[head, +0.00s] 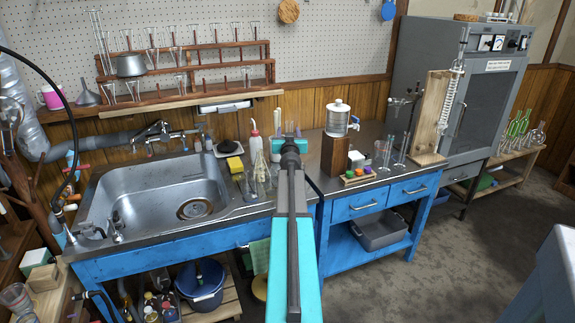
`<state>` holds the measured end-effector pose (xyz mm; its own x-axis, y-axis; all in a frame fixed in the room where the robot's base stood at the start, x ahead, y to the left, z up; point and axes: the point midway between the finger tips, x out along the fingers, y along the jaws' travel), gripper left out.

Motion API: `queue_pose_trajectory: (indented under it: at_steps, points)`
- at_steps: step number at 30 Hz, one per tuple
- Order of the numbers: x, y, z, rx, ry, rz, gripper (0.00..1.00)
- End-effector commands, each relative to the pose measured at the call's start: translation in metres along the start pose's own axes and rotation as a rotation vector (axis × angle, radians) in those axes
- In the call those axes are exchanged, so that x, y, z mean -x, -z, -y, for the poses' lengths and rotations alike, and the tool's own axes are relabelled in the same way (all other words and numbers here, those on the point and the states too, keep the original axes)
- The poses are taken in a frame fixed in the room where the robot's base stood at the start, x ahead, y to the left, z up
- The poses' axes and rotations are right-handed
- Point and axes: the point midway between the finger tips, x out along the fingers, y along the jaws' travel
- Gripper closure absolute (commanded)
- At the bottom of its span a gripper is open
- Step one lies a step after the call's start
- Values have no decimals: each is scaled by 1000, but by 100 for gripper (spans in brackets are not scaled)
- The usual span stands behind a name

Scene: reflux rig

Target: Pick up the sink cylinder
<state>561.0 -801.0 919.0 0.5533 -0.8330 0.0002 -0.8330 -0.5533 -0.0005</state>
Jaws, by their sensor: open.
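Several clear glass vessels (260,178) stand on the counter just right of the sink (160,195), behind and left of my arm. They overlap and are small, so I cannot tell for sure which one is the sink cylinder. My gripper (289,138) is at the end of the teal and grey arm, over the back of the counter as seen in the picture. It is open, and no object shows between its jaws. It appears to the right of the glass vessels. My arm hides part of the counter to their right.
A yellow sponge (235,165) and a white wash bottle (255,140) are close to the glassware. A faucet (155,132) stands behind the sink. A wooden block with a clear tank (338,120) stands right of my gripper. Glassware racks (185,70) hang above. The floor at right is open.

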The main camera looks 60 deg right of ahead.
Motion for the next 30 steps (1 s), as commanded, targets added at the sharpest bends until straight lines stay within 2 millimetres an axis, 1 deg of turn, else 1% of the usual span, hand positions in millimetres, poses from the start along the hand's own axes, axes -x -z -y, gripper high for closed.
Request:
queue_pose_trajectory:
  at_steps: [12,14,18,21,30]
  points:
    - [0,0,-1,0,-1,0,53]
    - [0,0,-1,0,-1,0,62]
    - [0,0,-1,0,-1,0,86]
    - [0,0,-1,0,-1,0,100]
    - [0,0,-1,0,-1,0,100]
